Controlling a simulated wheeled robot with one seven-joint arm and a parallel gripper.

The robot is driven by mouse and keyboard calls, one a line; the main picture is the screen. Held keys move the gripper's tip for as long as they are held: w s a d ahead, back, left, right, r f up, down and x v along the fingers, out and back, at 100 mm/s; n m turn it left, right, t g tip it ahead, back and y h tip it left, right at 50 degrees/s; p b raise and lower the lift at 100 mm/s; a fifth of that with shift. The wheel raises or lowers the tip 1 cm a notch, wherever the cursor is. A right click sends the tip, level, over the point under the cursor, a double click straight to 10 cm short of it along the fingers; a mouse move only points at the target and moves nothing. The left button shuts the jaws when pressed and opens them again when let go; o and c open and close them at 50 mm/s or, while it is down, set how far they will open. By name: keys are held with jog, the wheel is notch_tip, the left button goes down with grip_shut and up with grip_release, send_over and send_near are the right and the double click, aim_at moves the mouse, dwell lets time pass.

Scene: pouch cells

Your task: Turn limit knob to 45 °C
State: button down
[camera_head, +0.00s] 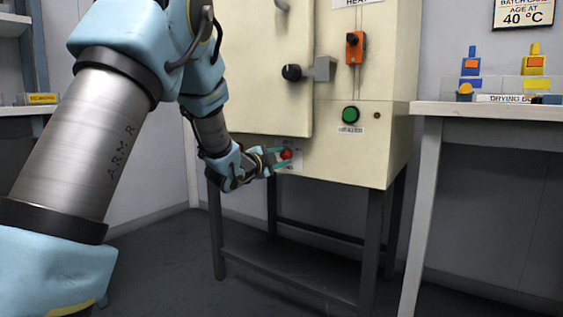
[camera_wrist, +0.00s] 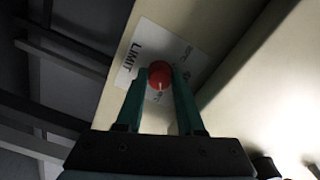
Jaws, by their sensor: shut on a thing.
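The limit knob (camera_head: 286,154) is a small red round knob low on the front of a cream cabinet (camera_head: 345,150). In the wrist view the knob (camera_wrist: 160,74) sits on a white label plate (camera_wrist: 137,54) that reads "LIMIT", with temperature marks too small to read surely. A pale pointer line on the knob points toward the bottom of the picture. My gripper (camera_head: 276,158) is at the knob. Its two teal fingers (camera_wrist: 160,90) stand on either side of the knob and are shut on it.
A green button (camera_head: 350,115) and an orange switch box (camera_head: 354,47) are on the cabinet's right side. A black door handle knob (camera_head: 292,72) sticks out above. A sign (camera_head: 524,14) reads "AGE AT 40 °C". A white bench (camera_head: 480,109) stands at right.

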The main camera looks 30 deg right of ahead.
jog(key=shift+m, duration=0.3)
jog(key=c, duration=0.5)
grip_release()
jog(key=p+v, duration=0.2)
jog(key=v, duration=0.8)
jog(key=shift+s+a, duration=0.15)
jog(key=shift+a, duration=0.2)
